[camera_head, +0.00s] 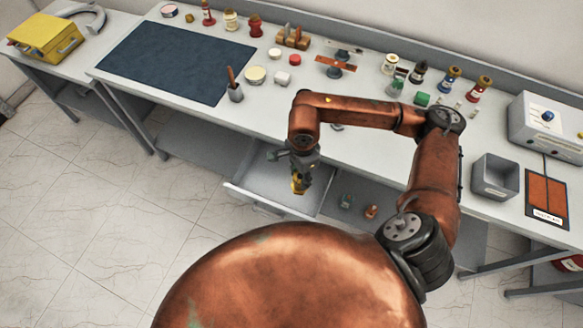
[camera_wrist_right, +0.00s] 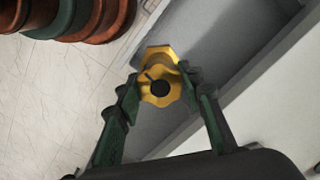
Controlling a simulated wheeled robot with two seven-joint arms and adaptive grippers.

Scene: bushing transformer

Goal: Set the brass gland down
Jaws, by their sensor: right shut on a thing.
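The brass gland (camera_head: 298,185) is a small yellow fitting held in my right gripper (camera_head: 299,176). In the right wrist view the gland (camera_wrist_right: 160,85) shows a lobed rim around a dark hole, and a hexagonal part behind it. The green fingers of my right gripper (camera_wrist_right: 165,92) are shut on it from both sides. The gland hangs over the open drawer (camera_head: 258,190) below the bench top; how high above the drawer floor I cannot tell. My left gripper is not in view.
Two small items, one green (camera_head: 346,201) and one copper (camera_head: 371,211), lie right of the gripper, below the bench top. A grey open box (camera_head: 494,177) and a control unit (camera_head: 548,125) stand at the right. The blue mat (camera_head: 175,60) is bare.

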